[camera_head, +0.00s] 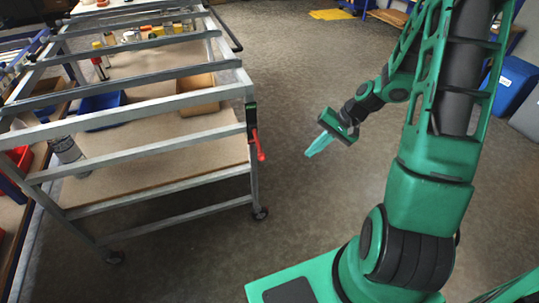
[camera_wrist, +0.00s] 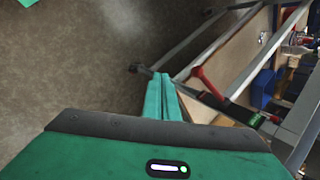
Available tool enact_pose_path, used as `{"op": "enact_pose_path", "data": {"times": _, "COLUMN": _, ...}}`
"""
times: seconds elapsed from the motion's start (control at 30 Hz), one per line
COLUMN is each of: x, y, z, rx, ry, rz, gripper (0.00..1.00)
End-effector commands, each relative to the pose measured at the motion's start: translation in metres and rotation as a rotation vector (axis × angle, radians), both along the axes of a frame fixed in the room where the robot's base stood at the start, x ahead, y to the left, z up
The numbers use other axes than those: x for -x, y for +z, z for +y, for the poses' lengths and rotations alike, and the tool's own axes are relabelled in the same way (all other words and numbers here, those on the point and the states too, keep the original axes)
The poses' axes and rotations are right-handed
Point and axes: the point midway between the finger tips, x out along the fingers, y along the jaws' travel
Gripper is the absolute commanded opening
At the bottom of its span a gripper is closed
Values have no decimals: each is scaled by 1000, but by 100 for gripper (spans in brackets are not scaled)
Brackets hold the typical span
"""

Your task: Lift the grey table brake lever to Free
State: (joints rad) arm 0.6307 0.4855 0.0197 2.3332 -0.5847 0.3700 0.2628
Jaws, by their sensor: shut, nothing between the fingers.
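The grey table (camera_head: 120,128) is a metal frame on castors at the left of the head view. Its brake lever (camera_head: 257,143) is red and sits on a dark plate with a green top (camera_head: 251,112) on the near right leg. The lever hangs downward, tilted slightly outward from the leg. In the wrist view the lever (camera_wrist: 207,82) lies just right of my fingers, and the green mark (camera_wrist: 254,120) is farther right. My gripper (camera_head: 309,153) is shut and empty, to the right of the lever and apart from it. Its teal fingers also show in the wrist view (camera_wrist: 158,80).
The table's lower shelf (camera_head: 165,160) holds a blue bin (camera_head: 101,103) and a cardboard box (camera_head: 199,95). A castor (camera_head: 260,213) stands below the lever. Blue containers (camera_head: 510,85) are at the far right. The floor around my gripper is clear.

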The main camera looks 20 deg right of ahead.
Motion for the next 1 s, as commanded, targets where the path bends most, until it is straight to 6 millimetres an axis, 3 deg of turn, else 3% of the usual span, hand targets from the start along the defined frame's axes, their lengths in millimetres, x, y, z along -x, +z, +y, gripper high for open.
{"op": "enact_pose_path", "data": {"times": 0.03, "x": -8, "y": -13, "z": 3, "rx": -50, "ry": -29, "rz": -7, "gripper": 0}}
{"op": "enact_pose_path", "data": {"times": 0.2, "x": -39, "y": -42, "z": 15, "rx": -218, "ry": -147, "rz": -53, "gripper": 0}}
{"op": "enact_pose_path", "data": {"times": 0.4, "x": -70, "y": -65, "z": 21, "rx": -407, "ry": -301, "rz": -103, "gripper": 0}}
{"op": "enact_pose_path", "data": {"times": 0.77, "x": -94, "y": -78, "z": 21, "rx": -558, "ry": -438, "rz": -142, "gripper": 0}}
{"op": "enact_pose_path", "data": {"times": 1.0, "x": -110, "y": -91, "z": 41, "rx": -559, "ry": -436, "rz": -140, "gripper": 0}}
